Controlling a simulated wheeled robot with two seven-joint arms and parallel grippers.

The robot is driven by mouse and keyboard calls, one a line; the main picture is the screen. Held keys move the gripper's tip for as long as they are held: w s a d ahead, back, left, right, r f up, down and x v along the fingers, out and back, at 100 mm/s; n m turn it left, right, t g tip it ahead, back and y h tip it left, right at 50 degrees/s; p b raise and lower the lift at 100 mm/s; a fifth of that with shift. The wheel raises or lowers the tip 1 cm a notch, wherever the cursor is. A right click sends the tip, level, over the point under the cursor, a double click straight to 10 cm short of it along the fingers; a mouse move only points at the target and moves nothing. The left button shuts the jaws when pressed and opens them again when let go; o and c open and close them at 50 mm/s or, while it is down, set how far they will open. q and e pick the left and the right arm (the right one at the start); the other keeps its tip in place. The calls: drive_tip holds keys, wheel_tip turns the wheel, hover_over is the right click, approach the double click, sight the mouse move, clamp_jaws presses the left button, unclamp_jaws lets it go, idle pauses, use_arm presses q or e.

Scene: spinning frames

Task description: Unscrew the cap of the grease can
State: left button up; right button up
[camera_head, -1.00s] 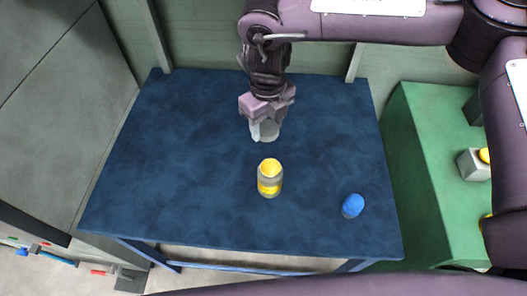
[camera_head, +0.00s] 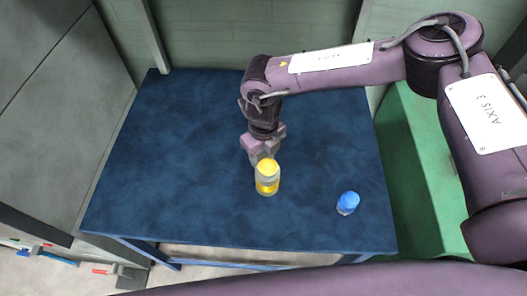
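A yellow-and-grey can (camera_head: 267,182) stands upright on the blue table (camera_head: 180,160), with a yellow top. A smaller can with a blue top (camera_head: 348,203) stands apart to its right. No label is readable, so I cannot tell from looks which one is the grease can. My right gripper (camera_head: 262,158) points down just behind the yellow can, at about the height of its top. The can hides the fingertips, so I cannot tell whether they touch it or how far apart they are. My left gripper is not in view.
The left half of the blue table is clear. A green surface (camera_head: 412,170) stands beyond its right edge, partly behind my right arm. A grey panel (camera_head: 60,120) is on the left. Small coloured items lie at the lower left.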

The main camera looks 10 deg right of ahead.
sight(264, 156)
drive_tip(key=shift+f, duration=0.2)
drive_tip(key=o, duration=1.1)
drive_tip(key=shift+r, duration=0.15)
drive_tip(key=shift+r, duration=0.25)
wheel_tip(264, 156, up, 12)
drive_tip(key=shift+f+b, duration=0.15)
drive_tip(key=shift+b, duration=1)
